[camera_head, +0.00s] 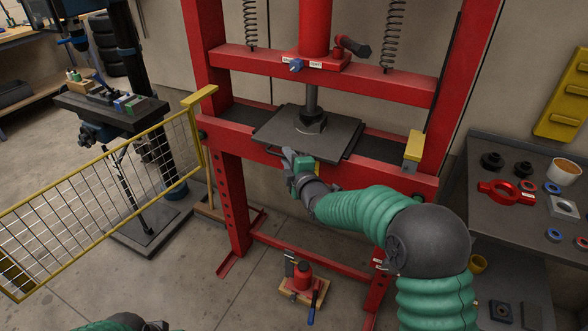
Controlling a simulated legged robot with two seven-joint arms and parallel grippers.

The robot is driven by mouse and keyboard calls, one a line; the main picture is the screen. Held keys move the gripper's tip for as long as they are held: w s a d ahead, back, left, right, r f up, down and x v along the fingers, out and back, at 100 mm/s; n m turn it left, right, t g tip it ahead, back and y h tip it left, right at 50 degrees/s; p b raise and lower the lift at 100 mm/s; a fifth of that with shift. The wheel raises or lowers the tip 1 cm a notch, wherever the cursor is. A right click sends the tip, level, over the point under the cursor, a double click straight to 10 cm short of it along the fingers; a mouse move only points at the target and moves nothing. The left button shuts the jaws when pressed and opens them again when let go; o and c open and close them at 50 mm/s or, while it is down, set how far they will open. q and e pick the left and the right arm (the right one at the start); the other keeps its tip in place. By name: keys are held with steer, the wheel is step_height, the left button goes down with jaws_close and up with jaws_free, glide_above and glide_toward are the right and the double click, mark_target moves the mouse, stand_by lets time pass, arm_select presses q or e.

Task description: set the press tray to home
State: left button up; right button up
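The press tray (345,137) is a flat dark grey plate on the bed of the red press (223,160), under the ram (311,98). A dark round block sits on the tray below the ram. A thin bar, perhaps a handle, runs along the tray's front edge. My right gripper (290,160) is at that front edge, just below the plate. It looks close to or touching the bar; its fingers are too small and covered to tell open from shut. Of my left arm only a green piece shows at the bottom edge; its gripper is out of view.
A yellow mesh gate (120,190) stands open to the left of the press. A drill press table (110,110) is behind it. A dark bench (500,215) with rings and a cup is on the right. A red bottle jack (303,277) stands on the floor below.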

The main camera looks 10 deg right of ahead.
steer(key=p+v, duration=0.1)
steer(key=v, duration=1.5)
steer(key=shift+s, duration=0.3)
